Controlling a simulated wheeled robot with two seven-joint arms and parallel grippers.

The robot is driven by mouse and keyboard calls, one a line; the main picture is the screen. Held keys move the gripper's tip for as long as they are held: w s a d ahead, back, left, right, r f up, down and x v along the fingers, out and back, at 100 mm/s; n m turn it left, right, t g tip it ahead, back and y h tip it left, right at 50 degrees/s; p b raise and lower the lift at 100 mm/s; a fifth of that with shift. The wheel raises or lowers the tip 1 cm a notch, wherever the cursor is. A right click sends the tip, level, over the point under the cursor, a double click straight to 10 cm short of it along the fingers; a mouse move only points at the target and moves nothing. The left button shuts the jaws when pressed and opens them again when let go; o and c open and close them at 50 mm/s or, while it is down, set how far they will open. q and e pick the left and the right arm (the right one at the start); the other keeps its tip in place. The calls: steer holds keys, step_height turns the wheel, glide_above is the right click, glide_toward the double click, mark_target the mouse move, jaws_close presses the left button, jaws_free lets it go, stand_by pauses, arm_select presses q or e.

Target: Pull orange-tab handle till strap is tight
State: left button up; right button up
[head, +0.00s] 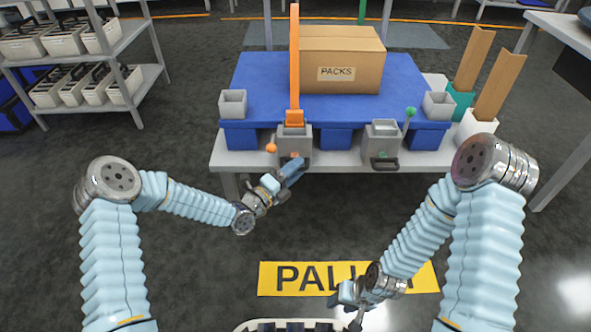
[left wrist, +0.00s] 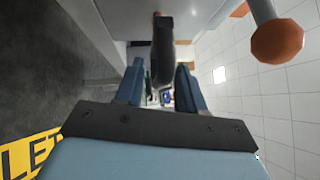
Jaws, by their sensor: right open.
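An orange strap (head: 295,60) stands over the front of the cardboard box (head: 362,62) marked PACKS. It meets an orange piece (head: 294,117) on a grey tensioner block (head: 293,136) at the table's front edge. An orange ball knob (head: 271,148) sits at its left; it shows large in the left wrist view (left wrist: 277,41). My left gripper (head: 296,168) is at the block's lower front. In the left wrist view its fingers (left wrist: 160,82) are apart, with a dark handle (left wrist: 162,50) between them, a gap showing at its left. My right gripper (head: 352,312) is open, low and empty.
A second grey block (head: 382,141) has a green ball lever (head: 410,113) and a dark handle (head: 384,164). The blue pallet (head: 250,80) lies on a grey table (head: 345,160). A shelf with bins (head: 100,92) stands left. Floor before the table is clear.

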arm_select(q)
steer(key=shift+w+d, duration=0.15)
steer(key=shift+c, duration=0.4)
steer(key=shift+r, duration=0.1)
jaws_close()
steer(key=s+b, duration=0.2)
steer(key=s, duration=0.4)
steer(key=shift+r, duration=0.1)
